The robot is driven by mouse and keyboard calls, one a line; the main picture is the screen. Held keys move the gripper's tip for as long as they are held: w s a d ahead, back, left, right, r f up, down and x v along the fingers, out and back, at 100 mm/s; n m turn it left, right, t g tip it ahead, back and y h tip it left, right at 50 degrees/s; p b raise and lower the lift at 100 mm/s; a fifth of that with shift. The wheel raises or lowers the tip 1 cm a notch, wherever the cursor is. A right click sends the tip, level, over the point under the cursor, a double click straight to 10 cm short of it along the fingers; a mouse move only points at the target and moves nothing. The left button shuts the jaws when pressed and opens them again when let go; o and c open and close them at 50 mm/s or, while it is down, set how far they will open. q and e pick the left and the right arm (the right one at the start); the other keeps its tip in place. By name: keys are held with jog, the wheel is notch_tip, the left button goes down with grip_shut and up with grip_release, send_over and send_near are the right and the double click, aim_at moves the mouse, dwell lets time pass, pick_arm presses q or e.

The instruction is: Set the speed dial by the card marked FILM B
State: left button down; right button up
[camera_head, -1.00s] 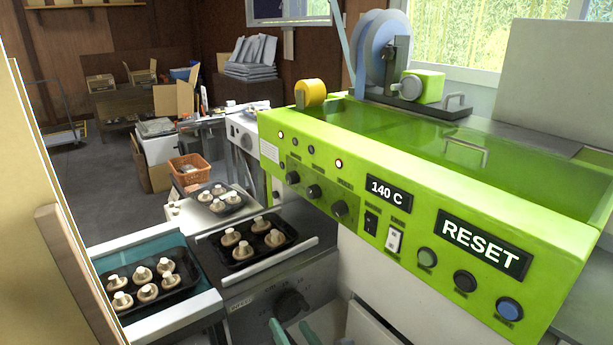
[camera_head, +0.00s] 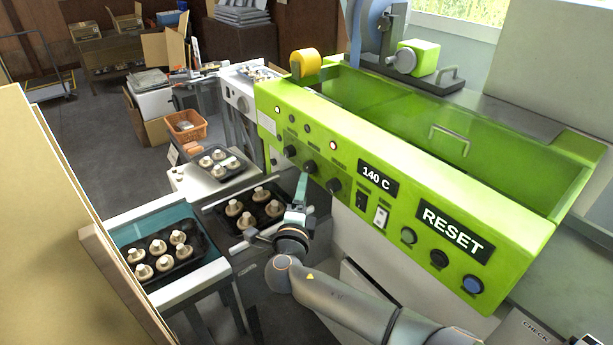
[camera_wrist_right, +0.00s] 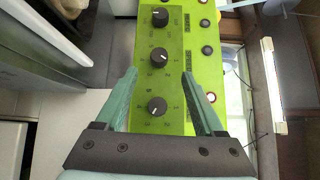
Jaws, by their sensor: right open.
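The green machine's front panel (camera_head: 345,152) carries a row of three black knobs: a left one (camera_head: 290,151), a middle one (camera_head: 310,167) and a right one (camera_head: 333,184). Their small labels are not readable in the head view, so I cannot tell which is the speed dial. My right gripper (camera_head: 302,188) is in front of the panel, below the middle knob. The right wrist view shows its fingers (camera_wrist_right: 158,75) open and empty, pointing at the knobs, with white pointer marks visible. No card marked FILM B is readable. My left gripper is not in view.
Black trays of mushrooms stand left of my arm, one on the teal-topped surface (camera_head: 140,222). Panel switches and buttons are to the right, beside a RESET display (camera_head: 453,230). A beige board (camera_head: 50,200) fills the left edge.

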aim_at(307, 170)
jog(key=w+b, duration=0.1)
jog(key=w, duration=0.3)
jog(key=w+d+b, duration=0.1)
jog(key=w, duration=0.1)
jog(key=shift+f+b, duration=0.2)
jog(key=shift+b, duration=0.15)
jog(key=shift+w+b, duration=0.3)
jog(key=shift+w, duration=0.35)
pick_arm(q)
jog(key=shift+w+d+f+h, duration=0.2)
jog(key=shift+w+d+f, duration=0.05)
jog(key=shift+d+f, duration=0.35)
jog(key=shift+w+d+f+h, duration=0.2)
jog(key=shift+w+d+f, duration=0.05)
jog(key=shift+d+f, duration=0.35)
pick_arm(e)
jog(key=shift+w+d+r, duration=0.1)
jog(key=shift+w, duration=0.2)
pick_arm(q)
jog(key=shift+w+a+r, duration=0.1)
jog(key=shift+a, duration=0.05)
pick_arm(e)
grip_shut()
